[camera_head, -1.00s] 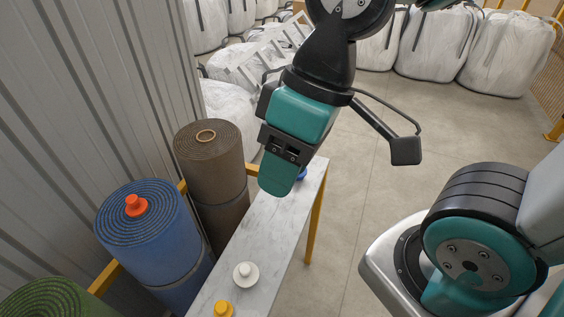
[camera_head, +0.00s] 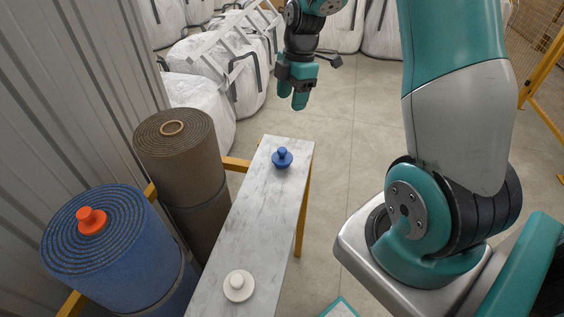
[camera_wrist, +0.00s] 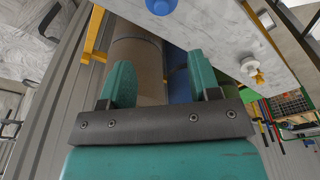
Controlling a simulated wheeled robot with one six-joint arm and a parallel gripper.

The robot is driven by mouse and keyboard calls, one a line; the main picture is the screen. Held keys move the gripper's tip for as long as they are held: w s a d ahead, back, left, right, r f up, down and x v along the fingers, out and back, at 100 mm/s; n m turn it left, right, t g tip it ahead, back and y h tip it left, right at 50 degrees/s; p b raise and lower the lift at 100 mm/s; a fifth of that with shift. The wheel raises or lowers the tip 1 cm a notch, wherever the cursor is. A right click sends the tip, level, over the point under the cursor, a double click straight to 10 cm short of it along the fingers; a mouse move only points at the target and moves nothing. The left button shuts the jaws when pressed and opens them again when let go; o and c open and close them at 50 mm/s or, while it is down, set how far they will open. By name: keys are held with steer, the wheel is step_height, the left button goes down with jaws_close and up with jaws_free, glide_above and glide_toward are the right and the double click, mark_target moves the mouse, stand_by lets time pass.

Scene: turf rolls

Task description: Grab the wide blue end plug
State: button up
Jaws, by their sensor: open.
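The wide blue end plug (camera_head: 282,158) stands upright on the far end of the narrow marble-topped bench (camera_head: 238,226). It has a round base and a knob on top. It also shows at the top of the wrist view (camera_wrist: 161,5), partly cut off by the frame edge. My gripper (camera_head: 300,100) is above and beyond the far end of the bench, apart from the plug. In the wrist view the two teal fingers of my gripper (camera_wrist: 163,85) are spread with nothing between them.
A white plug (camera_head: 238,285) stands nearer on the bench. A brown turf roll (camera_head: 178,150) and a blue roll (camera_head: 120,240) with an orange plug (camera_head: 92,220) stand left of the bench. White bulk bags (camera_head: 195,95) lie behind.

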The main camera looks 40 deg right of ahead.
steer(key=p, duration=0.2)
glide_above(282, 149)
steer(key=d, duration=0.1)
step_height(282, 149, down, 11)
steer(key=shift+r, duration=0.1)
steer(key=shift+a+f+p, duration=0.2)
steer(key=shift+f, duration=0.75)
steer(key=shift+a+f+p, duration=0.15)
steer(key=shift+f+p, duration=0.05)
steer(key=shift+f, duration=0.7)
steer(key=shift+a+f+p, duration=0.2)
steer(key=shift+f, duration=0.75)
steer(key=c, duration=1)
